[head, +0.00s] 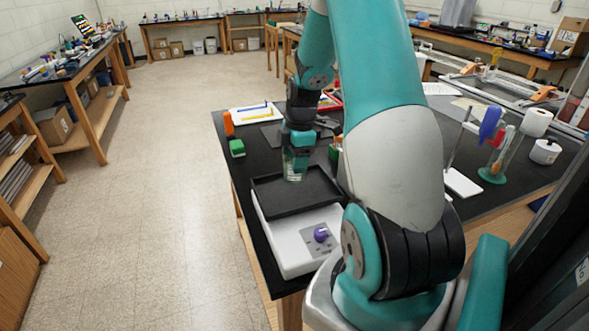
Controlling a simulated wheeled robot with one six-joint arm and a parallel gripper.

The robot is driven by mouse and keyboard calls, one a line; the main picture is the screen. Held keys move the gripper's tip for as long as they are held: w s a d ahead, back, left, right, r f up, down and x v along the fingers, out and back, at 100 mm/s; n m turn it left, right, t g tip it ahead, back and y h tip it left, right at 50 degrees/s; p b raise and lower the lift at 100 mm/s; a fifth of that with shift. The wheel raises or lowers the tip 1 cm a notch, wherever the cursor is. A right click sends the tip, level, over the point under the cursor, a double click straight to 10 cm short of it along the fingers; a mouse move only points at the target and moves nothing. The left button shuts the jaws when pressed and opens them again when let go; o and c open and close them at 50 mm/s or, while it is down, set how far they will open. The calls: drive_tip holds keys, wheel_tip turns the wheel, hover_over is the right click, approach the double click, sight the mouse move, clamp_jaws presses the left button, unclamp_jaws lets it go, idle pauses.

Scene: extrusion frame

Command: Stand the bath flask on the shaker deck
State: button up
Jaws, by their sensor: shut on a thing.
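The bath flask (294,172) is a clear glass vessel at the back part of the shaker deck (290,203). My gripper (298,151) points down and is shut on the flask's upper part, which it partly hides. The deck is a flat black tray with a low rim, on a white shaker body (285,243) with a purple knob (321,234) at the front. The flask looks upright. I cannot tell whether its base touches the deck or hangs just above it.
The shaker stands at the left front of a black bench (240,178). A green block (237,148) and an orange item (228,124) lie behind left. My arm hides the bench's middle.

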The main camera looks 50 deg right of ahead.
drive_tip(key=shift+f+p, duration=0.4)
drive_tip(key=shift+f, duration=1.8)
drive_tip(key=shift+f, duration=0.2)
drive_tip(key=o, duration=1)
drive_tip(key=shift+c, duration=0.2)
drive_tip(key=shift+r, duration=0.15)
